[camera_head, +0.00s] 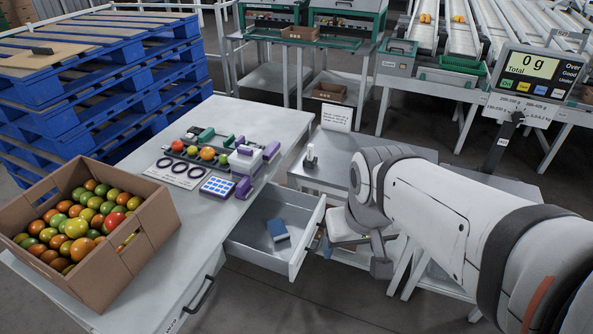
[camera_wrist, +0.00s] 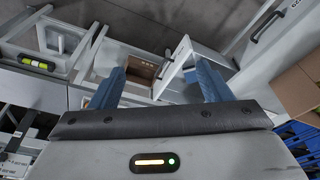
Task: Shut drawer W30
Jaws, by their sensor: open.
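One grey-white drawer (camera_head: 306,251) stands pulled out from the workbench, with a small blue item (camera_head: 278,229) inside. I cannot read a W30 label on it. In the wrist view, a pale slanted panel (camera_wrist: 174,67), seemingly this drawer's front, shows between my fingers. My gripper (camera_wrist: 160,67) is open, its two blue fingers spread apart and nothing held. In the head view my arm comes in from the right and its end is close to the right of the drawer; the fingers are mostly hidden there. I cannot tell any contact.
The workbench (camera_head: 250,118) carries a carton (camera_head: 125,262) of tomatoes, purple rings (camera_head: 180,167) and a sorting device with tomatoes. Another front with a dark handle (camera_head: 199,295) is closed at the near end. A grey side table (camera_head: 340,150) stands behind my arm. Grey floor is open in front.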

